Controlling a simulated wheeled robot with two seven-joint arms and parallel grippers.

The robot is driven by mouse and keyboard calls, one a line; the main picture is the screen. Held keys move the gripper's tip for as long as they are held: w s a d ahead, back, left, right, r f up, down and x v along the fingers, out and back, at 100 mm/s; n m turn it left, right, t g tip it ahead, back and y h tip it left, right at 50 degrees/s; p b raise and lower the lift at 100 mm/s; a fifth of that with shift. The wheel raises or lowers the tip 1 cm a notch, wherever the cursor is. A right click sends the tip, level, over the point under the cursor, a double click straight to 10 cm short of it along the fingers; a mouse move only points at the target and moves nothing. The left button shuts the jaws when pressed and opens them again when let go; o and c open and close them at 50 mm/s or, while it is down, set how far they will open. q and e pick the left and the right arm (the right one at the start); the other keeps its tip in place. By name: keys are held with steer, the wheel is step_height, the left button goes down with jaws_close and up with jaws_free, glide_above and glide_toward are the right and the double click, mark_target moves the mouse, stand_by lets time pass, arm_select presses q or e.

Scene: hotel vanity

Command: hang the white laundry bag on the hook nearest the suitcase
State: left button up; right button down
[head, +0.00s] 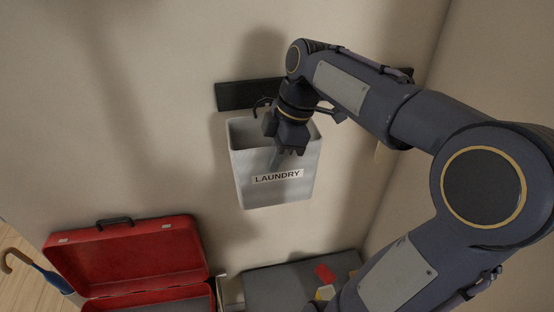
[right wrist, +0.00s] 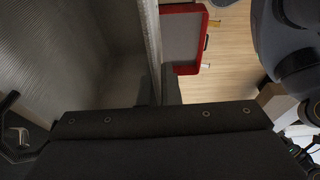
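The white laundry bag (head: 262,193), labelled "LAUNDRY", is upright with its mouth open, in front of the wall just below a black hook rail (head: 233,95). My right gripper (head: 276,158) is at its front rim, one finger showing outside the front wall. In the right wrist view the bag's wall edge (right wrist: 152,35) runs down between the fingertips, which look closed on it. One hook (head: 259,104) shows left of the gripper, on the suitcase side; another (head: 335,112) shows to its right. I cannot tell whether the bag rests on a hook. My left gripper is not in view.
The open red suitcase (head: 130,255) is at the lower left; it also shows in the right wrist view (right wrist: 187,68). A dark grey surface (head: 285,284) with small red and yellow items is at bottom centre. A blue umbrella (head: 52,280) is at far left. Side wall at right.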

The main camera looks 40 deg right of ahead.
steer(key=shift+w+d+f, duration=0.25)
steer(key=shift+w+d, duration=0.05)
steer(key=shift+w, duration=0.25)
steer(key=shift+w+d+f, duration=0.2)
steer(key=shift+w+d, duration=0.1)
steer(key=shift+w, duration=0.25)
steer(key=c, duration=1.6)
jaws_free()
steer(key=shift+o, duration=0.2)
steer(key=v, duration=0.8)
steer(key=s+a+f+m+t+b, duration=0.1)
steer(key=s+a+f+m, duration=0.3)
steer(key=a+f, duration=0.1)
steer(key=s+a+f+m+t+b, duration=0.1)
steer(key=s+a+f+m, duration=0.3)
steer(key=f, duration=0.4)
steer(key=s+a+f+m+t+y+b, duration=0.1)
steer(key=s+a+f+m+b, duration=0.1)
steer(key=s+a+f+m, duration=0.2)
step_height(320, 180, down, 4)
steer(key=shift+s+a+r+m+t, duration=0.25)
steer(key=shift+s+a+m+t, duration=0.05)
steer(key=shift+a+m, duration=0.7)
